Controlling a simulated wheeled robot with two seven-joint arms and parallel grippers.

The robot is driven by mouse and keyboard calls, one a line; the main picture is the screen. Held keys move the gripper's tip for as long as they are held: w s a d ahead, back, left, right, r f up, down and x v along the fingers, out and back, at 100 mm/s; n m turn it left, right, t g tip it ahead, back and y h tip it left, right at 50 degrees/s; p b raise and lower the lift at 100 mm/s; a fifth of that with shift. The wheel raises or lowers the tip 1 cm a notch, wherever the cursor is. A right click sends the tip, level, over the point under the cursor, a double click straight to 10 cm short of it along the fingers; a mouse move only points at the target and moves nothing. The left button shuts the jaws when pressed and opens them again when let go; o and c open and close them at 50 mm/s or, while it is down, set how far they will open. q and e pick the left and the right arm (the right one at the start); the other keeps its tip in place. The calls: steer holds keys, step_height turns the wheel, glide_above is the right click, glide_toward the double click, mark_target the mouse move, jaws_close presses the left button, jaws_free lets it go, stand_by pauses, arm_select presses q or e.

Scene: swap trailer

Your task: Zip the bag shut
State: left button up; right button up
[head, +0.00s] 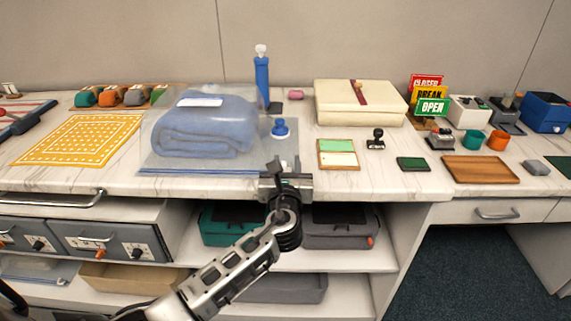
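A clear bag (160,160) lies on the marble-look counter with a folded blue towel (205,130) inside and a white label on top. A blue strip (205,173) runs along its front edge, near the counter's front. My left gripper (284,168) is at the right end of that strip, at the counter's edge. It hides the strip's end there. I cannot tell whether its fingers are open, or whether they touch a slider. My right gripper is not in view.
A blue pump bottle (262,78) and a blue stamp-like knob (280,128) stand by the bag's right side. A green-and-cream tray (338,154) and a black stamp (376,140) are farther right. A yellow patterned mat (80,139) lies left. Shelves (345,262) are below.

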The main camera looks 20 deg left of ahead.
arm_select(q)
steer(key=shift+a, duration=0.1)
steer(key=v, duration=1.6)
steer(key=shift+f, duration=0.1)
steer(key=s+d+f+n+g+h, duration=0.2)
steer(key=s+f+n+h, duration=0.3)
steer(key=n, duration=0.9)
steer(key=s+d+f+n+g+h, duration=0.2)
steer(key=s+f+n+h, duration=0.3)
steer(key=n, duration=1)
steer(key=s+f+g, duration=0.1)
steer(key=s+f, duration=0.2)
steer(key=f, duration=0.1)
steer(key=shift+s+d+n+g, duration=0.3)
steer(key=shift+s+g, duration=0.1)
